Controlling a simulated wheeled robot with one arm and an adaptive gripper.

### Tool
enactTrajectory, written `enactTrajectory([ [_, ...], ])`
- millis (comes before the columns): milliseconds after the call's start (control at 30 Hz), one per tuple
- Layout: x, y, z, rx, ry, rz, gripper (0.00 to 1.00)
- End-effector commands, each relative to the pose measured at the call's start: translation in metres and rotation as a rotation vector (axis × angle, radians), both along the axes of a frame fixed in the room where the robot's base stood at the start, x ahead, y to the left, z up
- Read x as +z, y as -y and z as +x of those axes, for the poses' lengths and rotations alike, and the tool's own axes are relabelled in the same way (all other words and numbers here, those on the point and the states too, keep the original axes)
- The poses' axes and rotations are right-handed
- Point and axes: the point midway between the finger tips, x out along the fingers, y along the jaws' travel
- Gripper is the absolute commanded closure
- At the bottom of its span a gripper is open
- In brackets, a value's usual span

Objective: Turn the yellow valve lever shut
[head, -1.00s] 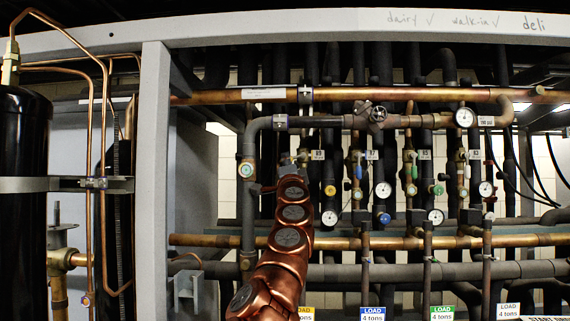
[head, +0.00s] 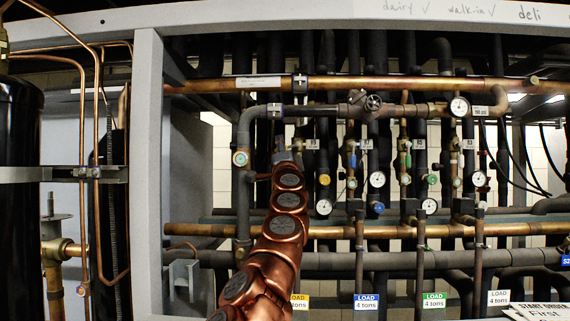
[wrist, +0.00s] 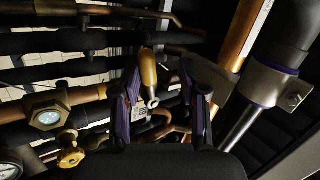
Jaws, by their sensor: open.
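The yellow valve lever (wrist: 148,68) shows in the wrist view as a short yellow handle with a metal end towards me. My gripper (wrist: 161,78) is open, with one dark finger on each side of the lever. The lever lies nearer the left finger; I cannot tell whether they touch. In the head view my gripper (head: 281,150) is small at the end of my copper-coloured arm, in front of the left part of the pipe rack. I cannot make out the lever clearly there.
A grey upright post (head: 148,180) stands left of my arm. A handwheel valve (head: 373,102) and several gauges sit to the right. In the wrist view a copper pipe (wrist: 245,35) and a bracketed dark pipe (wrist: 265,80) run close on the right, and a yellow knob (wrist: 70,157) sits lower left.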

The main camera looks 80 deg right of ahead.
Motion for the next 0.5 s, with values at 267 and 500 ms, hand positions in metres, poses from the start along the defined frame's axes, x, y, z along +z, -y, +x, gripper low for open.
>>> enactTrajectory([
  [267,0.0031,-0.0105,-0.0011,0.004,0.004,-0.011,0.58],
  [500,-0.0023,-0.0128,-0.0053,0.0,0.005,-0.006,0.58],
])
